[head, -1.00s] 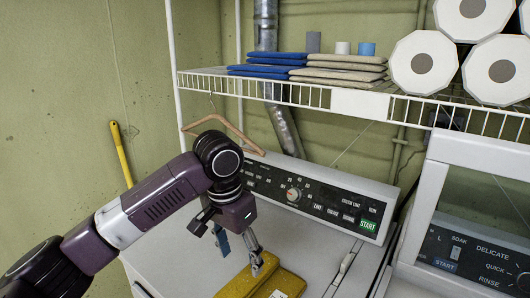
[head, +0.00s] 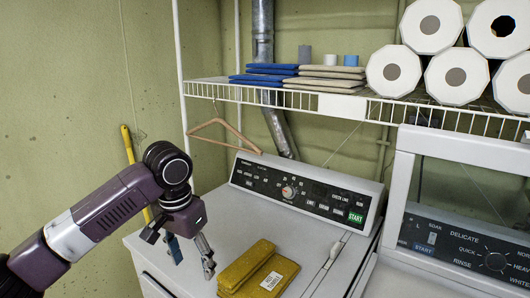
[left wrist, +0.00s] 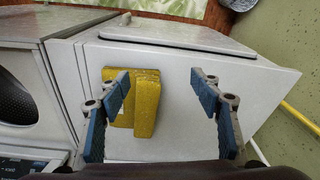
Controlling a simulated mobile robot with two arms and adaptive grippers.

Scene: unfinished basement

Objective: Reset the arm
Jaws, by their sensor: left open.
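My left gripper (head: 191,256) is open and empty in the head view. It hangs above the white machine's top, to the left of a yellow packet (head: 258,270) with a white label. In the left wrist view the two blue-padded fingers of the left gripper (left wrist: 166,112) are spread wide. The yellow packet (left wrist: 146,104) lies beyond them on the white lid, nearer the left finger. My right gripper is not in view.
The white machine (head: 215,228) has a control panel (head: 305,196) at its back. A second machine (head: 470,250) stands at right. A wire shelf (head: 300,98) above holds folded cloths (head: 325,78) and several large rolls (head: 440,25). A hanger (head: 225,124) hangs from the shelf.

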